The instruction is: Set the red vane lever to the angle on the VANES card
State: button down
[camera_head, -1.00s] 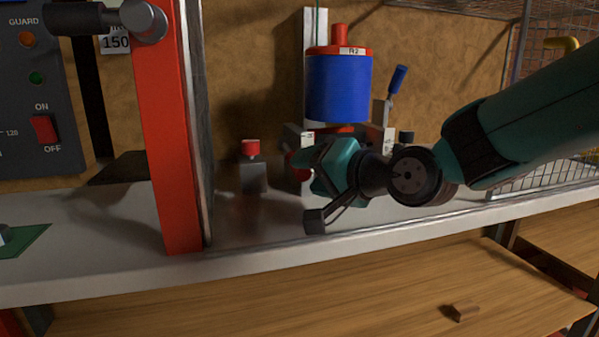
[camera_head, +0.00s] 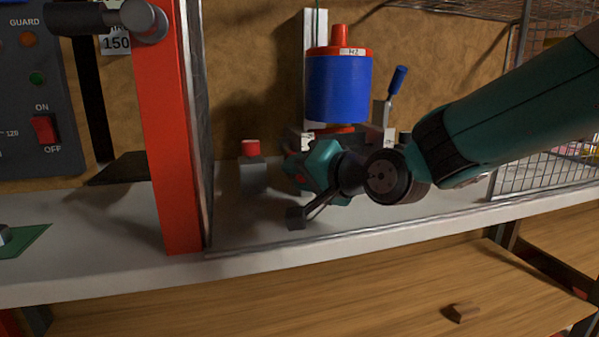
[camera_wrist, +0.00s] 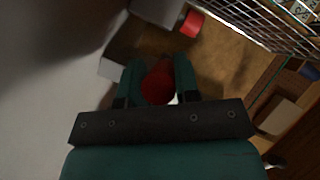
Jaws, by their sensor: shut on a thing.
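In the wrist view, my gripper (camera_wrist: 157,82) is shut on a red rounded part (camera_wrist: 159,84), which sits between its two green fingers. This looks like the knob of the red vane lever; the rest of the lever is hidden. In the head view, my gripper (camera_head: 300,170) is low in front of the blue cylinder (camera_head: 338,88) with red ends and a white label. A trace of red shows at the fingers there. Small white cards beneath the cylinder are partly covered by my gripper and arm. The lever's angle and the VANES card's text cannot be read.
A red-topped grey block (camera_head: 251,155) stands left of my gripper. A blue-handled lever (camera_head: 396,85) rises right of the cylinder. A red post (camera_head: 170,150) stands at left, beside a control panel (camera_head: 30,100). A wire mesh (camera_head: 535,165) is at right.

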jog(key=shift+f+b, duration=0.35)
jog(key=shift+f, duration=0.7)
jog(key=c, duration=0.8)
grip_release()
jog(key=shift+w, duration=0.15)
jog(key=shift+c, duration=0.2)
jog(key=shift+r, duration=0.1)
jog(key=shift+s+d+r, duration=0.15)
jog(key=shift+s, duration=0.05)
jog(key=v, duration=1.7)
jog(key=shift+p, duration=0.3)
